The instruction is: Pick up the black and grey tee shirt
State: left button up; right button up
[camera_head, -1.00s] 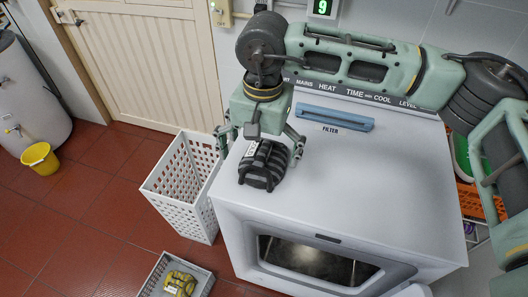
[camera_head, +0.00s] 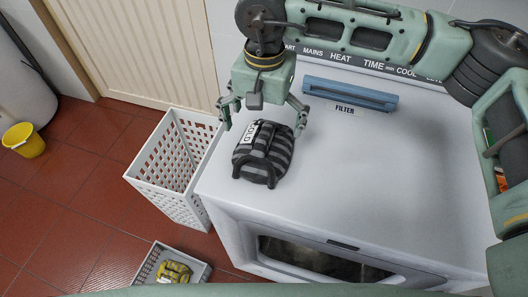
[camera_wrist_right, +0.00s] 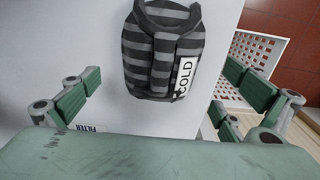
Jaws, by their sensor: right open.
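The black and grey striped tee shirt (camera_head: 264,160), folded into a bundle with a white COLD label, lies on the white machine top (camera_head: 370,190) near its left edge. It also shows at the top middle of the right wrist view (camera_wrist_right: 160,50). My right gripper (camera_head: 262,118) is open and empty. Its fingers stand apart at the shirt's back end, one to each side, with no clear contact. In the right wrist view the fingers (camera_wrist_right: 160,98) spread wide, with the shirt ahead between them. My left gripper is not in view.
A white slatted basket (camera_head: 172,165) stands on the red floor beside the machine. A grey crate (camera_head: 203,272) with a yellow bundle (camera_head: 174,272) is at the bottom. A blue filter handle (camera_head: 350,94) lies at the machine's back. A yellow bucket (camera_head: 24,140) is far left.

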aim_at(264, 135)
jog(key=shift+w+f, duration=0.1)
jog(key=shift+f, duration=0.5)
notch_tip(264, 135, down, 2)
jog(key=shift+f+p, duration=0.1)
jog(key=shift+p, duration=0.5)
jog(key=f+p, duration=0.1)
jog(key=f, duration=0.1)
jog(key=f+p, duration=0.1)
jog(key=f, duration=0.1)
jog(key=shift+w+f, duration=0.2)
jog(key=shift+f, duration=0.05)
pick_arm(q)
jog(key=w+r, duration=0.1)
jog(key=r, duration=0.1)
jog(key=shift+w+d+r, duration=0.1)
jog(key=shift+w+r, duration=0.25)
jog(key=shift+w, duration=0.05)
pick_arm(e)
jog(key=shift+f, duration=0.3)
jog(key=shift+c, duration=0.5)
jog(key=c, duration=0.9)
